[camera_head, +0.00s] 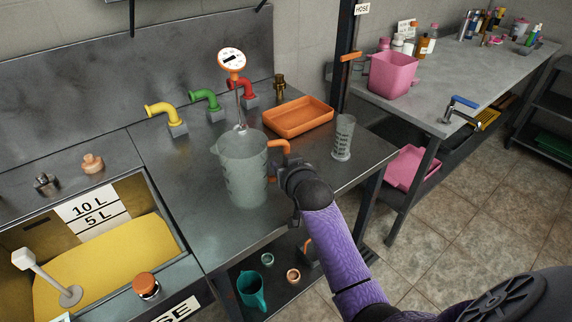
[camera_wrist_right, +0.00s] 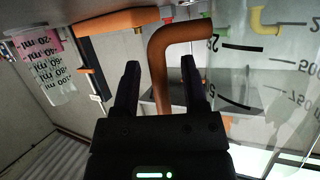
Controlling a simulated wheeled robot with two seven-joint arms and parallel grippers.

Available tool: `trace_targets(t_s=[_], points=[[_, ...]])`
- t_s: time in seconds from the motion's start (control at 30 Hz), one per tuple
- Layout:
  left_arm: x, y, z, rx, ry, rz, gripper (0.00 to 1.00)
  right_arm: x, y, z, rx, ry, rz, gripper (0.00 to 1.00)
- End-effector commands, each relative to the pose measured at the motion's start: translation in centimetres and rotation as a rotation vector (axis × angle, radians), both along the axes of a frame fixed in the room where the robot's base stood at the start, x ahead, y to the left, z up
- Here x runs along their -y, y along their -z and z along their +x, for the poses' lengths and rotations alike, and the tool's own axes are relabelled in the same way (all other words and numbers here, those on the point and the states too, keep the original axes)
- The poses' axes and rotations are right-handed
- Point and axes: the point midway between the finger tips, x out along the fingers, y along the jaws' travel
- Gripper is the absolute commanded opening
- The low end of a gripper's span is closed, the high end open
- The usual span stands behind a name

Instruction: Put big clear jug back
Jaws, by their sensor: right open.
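The big clear jug (camera_head: 243,175) stands upright on the metal counter. It has dark volume marks and an orange handle (camera_head: 279,146) on its right side. My right gripper (camera_head: 286,170) is at this handle, to the right of the jug. In the right wrist view the handle (camera_wrist_right: 163,75) passes between the two open fingers (camera_wrist_right: 160,66), and the jug's marked wall (camera_wrist_right: 285,75) fills the right side. I cannot tell whether the fingers touch the handle. My left gripper is not in view.
A clear measuring cylinder (camera_head: 344,138) and an orange tray (camera_head: 298,117) stand right of the jug. A dial gauge (camera_head: 231,61) and yellow (camera_head: 165,113), green (camera_head: 206,99) and red (camera_head: 243,88) taps are behind. A yellow-lined tank (camera_head: 105,262) is at left.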

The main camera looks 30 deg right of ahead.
Motion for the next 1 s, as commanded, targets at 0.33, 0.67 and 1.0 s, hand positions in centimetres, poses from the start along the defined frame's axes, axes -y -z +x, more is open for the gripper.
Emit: trace_targets(t_s=[0.33,0.67,1.0], points=[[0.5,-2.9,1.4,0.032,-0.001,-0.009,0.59,-1.3,-2.7,-4.6,-0.001,-0.001,0.001,0.56],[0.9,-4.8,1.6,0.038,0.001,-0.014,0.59,-3.0,-4.8,-10.4,-0.001,0.001,0.000,0.56],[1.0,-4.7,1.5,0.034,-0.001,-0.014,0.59,-3.1,-4.8,-10.7,0.000,0.000,0.000,0.56]])
